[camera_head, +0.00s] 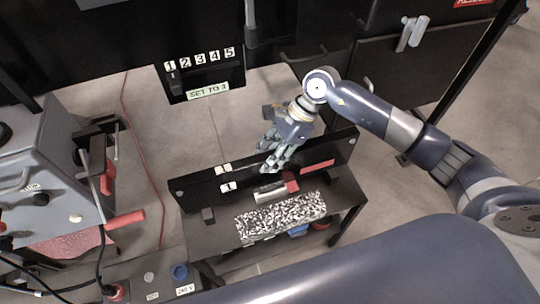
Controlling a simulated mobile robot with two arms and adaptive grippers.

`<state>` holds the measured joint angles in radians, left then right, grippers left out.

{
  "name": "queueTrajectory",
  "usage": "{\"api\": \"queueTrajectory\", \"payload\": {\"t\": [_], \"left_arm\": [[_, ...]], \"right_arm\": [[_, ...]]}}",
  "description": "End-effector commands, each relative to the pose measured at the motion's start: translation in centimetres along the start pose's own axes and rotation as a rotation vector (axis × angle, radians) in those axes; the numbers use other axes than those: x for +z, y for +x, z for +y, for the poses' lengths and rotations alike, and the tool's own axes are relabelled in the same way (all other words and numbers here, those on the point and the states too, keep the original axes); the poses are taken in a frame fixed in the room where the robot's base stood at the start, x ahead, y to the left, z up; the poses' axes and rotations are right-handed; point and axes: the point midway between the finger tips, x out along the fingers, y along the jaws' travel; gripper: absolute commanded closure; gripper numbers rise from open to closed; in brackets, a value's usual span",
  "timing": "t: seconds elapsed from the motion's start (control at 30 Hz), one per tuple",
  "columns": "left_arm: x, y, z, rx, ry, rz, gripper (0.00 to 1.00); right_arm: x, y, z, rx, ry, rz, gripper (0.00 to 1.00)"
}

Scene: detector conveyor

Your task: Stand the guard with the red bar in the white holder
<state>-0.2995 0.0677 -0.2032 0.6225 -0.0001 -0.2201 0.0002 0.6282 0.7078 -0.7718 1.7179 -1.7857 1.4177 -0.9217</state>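A long black panel (245,176) stands upright along the back of a low black table. It has a red bar (318,165) on its right part and small white pieces on its left part. A small white piece (270,193) with a dark red block (291,182) beside it lies in front of the panel; I cannot tell whether this is the white holder. My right gripper (264,161) is above the panel's middle, its fingers spread and nothing seen between them. It hides part of the panel's top edge. My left gripper is not in view.
A black-and-white speckled block (281,216) lies at the table's front. A grey machine (40,175) with red handles stands at left. A black board (203,75) numbered 1 to 5 has a "SET TO 3" label. Floor between is clear except a red cable (136,150).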

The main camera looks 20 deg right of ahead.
Motion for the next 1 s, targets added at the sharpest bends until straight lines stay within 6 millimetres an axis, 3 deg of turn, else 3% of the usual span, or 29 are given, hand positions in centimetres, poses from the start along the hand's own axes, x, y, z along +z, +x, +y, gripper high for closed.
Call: {"api": "queueTrajectory", "payload": {"t": [0.27, 0.33, 0.43, 0.8, 1.0], "left_arm": [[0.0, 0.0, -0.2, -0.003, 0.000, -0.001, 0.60], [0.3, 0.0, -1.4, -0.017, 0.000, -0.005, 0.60], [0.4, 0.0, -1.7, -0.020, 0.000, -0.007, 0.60], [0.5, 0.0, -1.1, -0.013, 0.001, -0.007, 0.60], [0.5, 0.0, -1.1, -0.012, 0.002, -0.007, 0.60]], "right_arm": [[-0.1, 0.1, 0.1, 0.003, 0.001, 0.003, 0.53], [-0.3, 0.3, 0.2, 0.007, 0.004, 0.007, 0.53], [-0.3, -0.3, 0.1, 0.005, 0.003, 0.007, 0.53], [-0.2, -5.7, 0.0, 0.001, 0.002, 0.005, 0.53], [-0.1, -7.6, 0.1, 0.002, 0.001, 0.003, 0.53]]}}
